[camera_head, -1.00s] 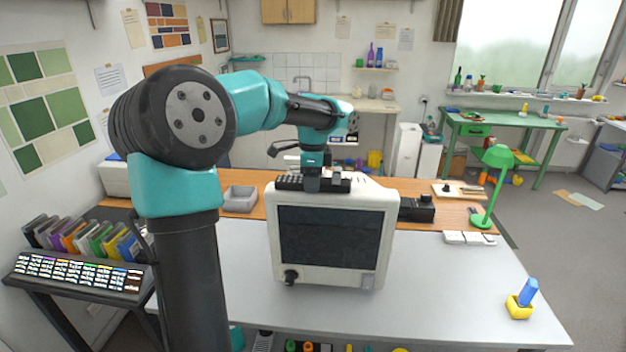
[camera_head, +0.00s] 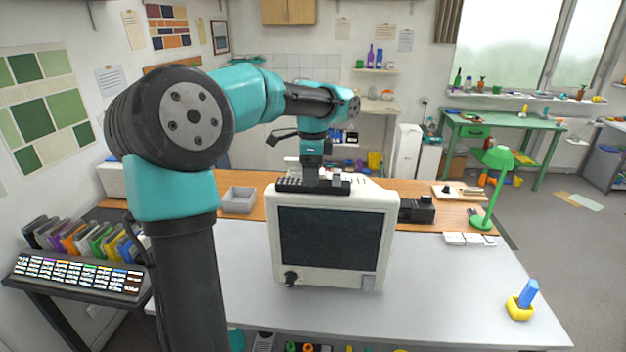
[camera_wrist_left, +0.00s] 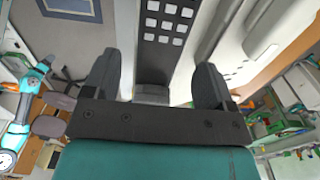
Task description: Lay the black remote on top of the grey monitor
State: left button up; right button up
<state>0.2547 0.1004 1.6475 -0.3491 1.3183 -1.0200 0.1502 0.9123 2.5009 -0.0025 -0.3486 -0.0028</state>
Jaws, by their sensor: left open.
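The grey monitor (camera_head: 384,250) stands upright on the table with its dark screen facing me. The black remote (camera_head: 291,186) lies across the front of the monitor's top, its left end near the left edge. My left gripper (camera_head: 318,178) is just above the remote, pointing down, and partly blends with it. In the left wrist view the fingers (camera_wrist_left: 155,85) are apart, and the remote (camera_wrist_left: 166,22) with its pale buttons shows between and beyond them. The pale monitor casing (camera_wrist_left: 225,30) is beside it. My right gripper is not in view.
A grey tray (camera_head: 239,200) and a black device (camera_head: 417,209) are behind the monitor. A green lamp (camera_head: 497,160) stands at the right. A yellow holder with a blue block (camera_head: 520,307) is at the front right.

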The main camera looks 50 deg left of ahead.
pick_arm(q)
notch_tip(320, 180, up, 9)
dwell(0.3)
jog(key=shift+f, duration=0.1)
dwell(0.4)
